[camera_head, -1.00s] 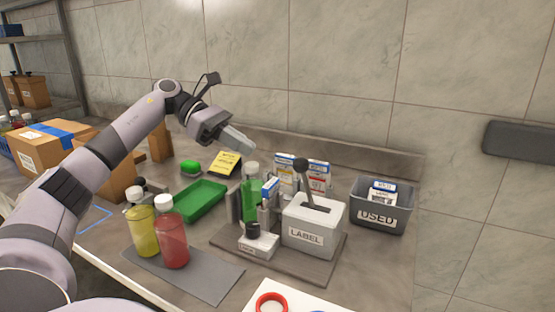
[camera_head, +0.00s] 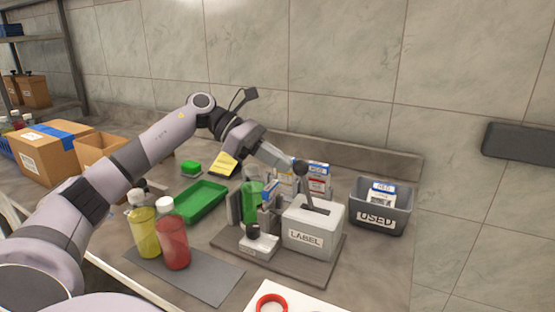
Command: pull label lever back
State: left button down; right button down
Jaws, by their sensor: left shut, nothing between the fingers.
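The white box marked LABEL (camera_head: 312,232) stands on a grey base plate (camera_head: 325,272). Its lever, with a dark ball knob (camera_head: 301,167), rises from a dark slot in the top and stands near the slot's far left end. My left gripper (camera_head: 287,162) is shut and empty, with its fingertips right beside the knob on its left. I cannot tell whether they touch it. A green bottle (camera_head: 252,203) stands in the holder left of the box. My right gripper is out of view.
A grey USED bin (camera_head: 382,219) stands on the right. Yellow (camera_head: 144,232) and red (camera_head: 173,243) bottles stand on a grey mat (camera_head: 215,283). A green tray (camera_head: 200,201) lies behind them. White and coloured boxes (camera_head: 319,177) stand behind the lever.

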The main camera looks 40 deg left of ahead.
pick_arm(q)
jog(key=w+d+r+p, duration=0.1)
jog(key=d+p, duration=0.1)
jog(key=d, duration=0.2)
jog(key=w+d+r+y+p, duration=0.1)
jog(key=d+p, duration=0.2)
jog(key=d, duration=0.2)
jog(key=shift+w+r+g, duration=0.3)
jog(key=shift+w, duration=0.1)
jog(key=shift+d, duration=0.1)
dwell(0.5)
jog(key=shift+r, duration=0.1)
